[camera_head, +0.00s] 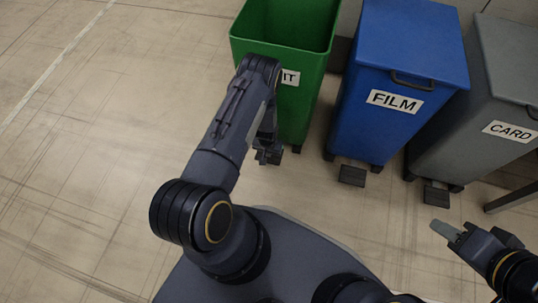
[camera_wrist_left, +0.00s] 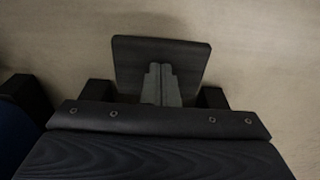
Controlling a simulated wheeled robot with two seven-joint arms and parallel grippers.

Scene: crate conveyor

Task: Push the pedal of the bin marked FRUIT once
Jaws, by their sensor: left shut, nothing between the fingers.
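The green bin (camera_head: 302,82) stands at the top middle of the head view. Its white label (camera_head: 290,78) is partly covered by my left arm, and only the letters "IT" show. In the head view the left gripper (camera_head: 268,156) hides most of this pedal. My right gripper (camera_head: 440,230) is at the lower right.
A closed blue bin marked FILM (camera_head: 405,55) with its pedal (camera_head: 352,175) stands to the right of the green bin. A grey bin marked CARD (camera_head: 480,110) with its pedal (camera_head: 436,194) is further right. The floor (camera_head: 90,140) at left is clear.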

